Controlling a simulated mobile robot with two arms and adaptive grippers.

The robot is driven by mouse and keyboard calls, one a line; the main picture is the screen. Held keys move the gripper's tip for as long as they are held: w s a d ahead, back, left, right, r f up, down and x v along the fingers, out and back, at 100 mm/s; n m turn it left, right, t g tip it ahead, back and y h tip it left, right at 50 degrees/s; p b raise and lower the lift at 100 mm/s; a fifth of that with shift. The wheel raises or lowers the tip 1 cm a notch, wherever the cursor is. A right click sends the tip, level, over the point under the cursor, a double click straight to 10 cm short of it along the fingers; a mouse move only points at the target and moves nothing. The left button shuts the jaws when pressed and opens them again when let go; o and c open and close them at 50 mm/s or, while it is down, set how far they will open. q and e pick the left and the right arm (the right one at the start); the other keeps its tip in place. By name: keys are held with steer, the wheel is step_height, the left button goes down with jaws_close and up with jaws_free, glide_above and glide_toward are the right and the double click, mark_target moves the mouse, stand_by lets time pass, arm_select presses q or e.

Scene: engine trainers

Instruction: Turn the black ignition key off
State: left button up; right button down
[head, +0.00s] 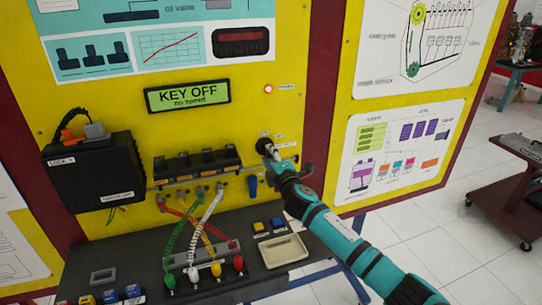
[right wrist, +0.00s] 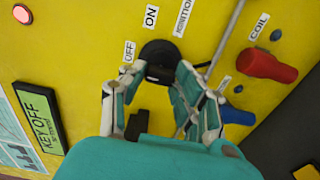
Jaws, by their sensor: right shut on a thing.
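The black ignition key (right wrist: 158,72) sits in the round black switch (right wrist: 160,52) on the yellow panel, beside the labels OFF, ON and IGNITION. In the head view the switch (head: 264,144) is partly hidden by my right gripper (head: 274,156). My right gripper is at the switch and shut on the key; its fingers in the right wrist view (right wrist: 148,80) cover part of the key, so its exact angle is hard to tell. The display (head: 187,96) reads KEY OFF. My left gripper is not in view.
A red indicator (head: 268,89) is lit above the switch. A red knob (right wrist: 266,66) and a blue connector (head: 252,187) are close to the gripper. A black box (head: 95,172), a coil row (head: 196,163) and colored cables stand left, above a dark console (head: 130,268).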

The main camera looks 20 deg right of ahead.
steer(key=shift+f, duration=0.1)
stand_by(0.4)
steer(key=c, duration=1)
jaws_free()
steer(key=shift+o, duration=0.2)
steer(key=shift+s, duration=0.2)
steer(key=s, duration=1.1)
steer(key=shift+s+d, duration=0.25)
steer(key=shift+s, duration=0.1)
